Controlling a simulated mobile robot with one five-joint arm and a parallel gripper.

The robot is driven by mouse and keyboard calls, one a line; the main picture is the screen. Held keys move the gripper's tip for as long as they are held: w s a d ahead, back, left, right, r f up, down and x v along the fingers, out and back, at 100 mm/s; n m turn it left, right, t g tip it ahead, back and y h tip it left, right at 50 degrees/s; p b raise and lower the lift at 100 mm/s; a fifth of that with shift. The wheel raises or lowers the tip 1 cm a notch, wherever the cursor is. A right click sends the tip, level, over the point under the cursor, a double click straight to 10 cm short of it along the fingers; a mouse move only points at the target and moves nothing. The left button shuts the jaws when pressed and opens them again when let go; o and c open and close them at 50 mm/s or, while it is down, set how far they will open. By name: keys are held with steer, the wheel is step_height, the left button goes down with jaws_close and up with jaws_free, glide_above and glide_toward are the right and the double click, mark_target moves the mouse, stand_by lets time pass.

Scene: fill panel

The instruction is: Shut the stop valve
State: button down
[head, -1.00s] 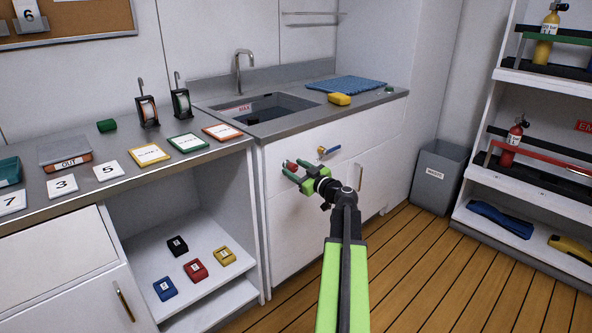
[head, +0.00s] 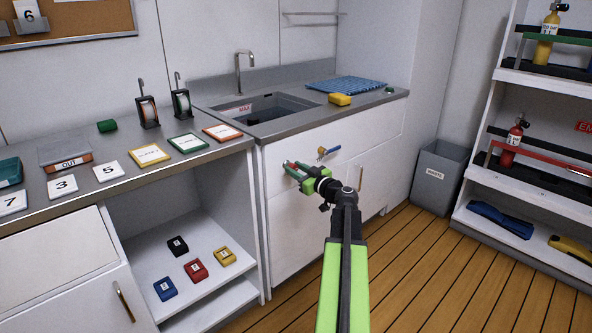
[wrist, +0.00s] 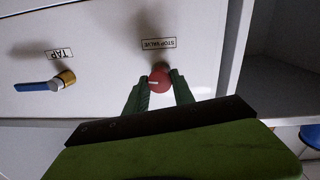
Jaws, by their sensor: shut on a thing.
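The stop valve is a round red knob with a pale line across it, on the white cabinet front under the sink; it shows in the wrist view (wrist: 159,81) below a label reading STOP VALVE (wrist: 158,43). My gripper (wrist: 159,92) has its two green fingers shut on the knob, one on each side.
The sink (head: 265,108) and counter are above the cabinet front. An open shelf (head: 185,270) with several small coloured boxes is at the left. A grey waste bin (head: 437,178) and a shelf rack (head: 520,160) stand at the right. The wooden floor between is clear.

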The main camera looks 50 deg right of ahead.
steer(key=m, duration=0.6)
steer(key=shift+m+p, duration=0.3)
steer(key=shift+m, duration=0.1)
steer(key=m, duration=0.6)
steer(key=shift+f+y, duration=0.1)
steer(key=shift+y, duration=0.2)
steer(key=m, duration=0.6)
steer(key=shift+d+y, duration=0.1)
steer(key=shift+y, duration=0.2)
steer(key=m, duration=0.6)
steer(key=shift+f, duration=0.15)
steer(key=m+b, duration=0.1)
steer(key=m, duration=0.5)
steer(key=shift+y, duration=0.3)
steer(key=m, duration=1)
steer(key=m+b, duration=0.1)
steer(key=m, duration=1)
steer(key=shift+a+t+h, duration=0.2)
steer(key=shift+t+h, duration=0.2)
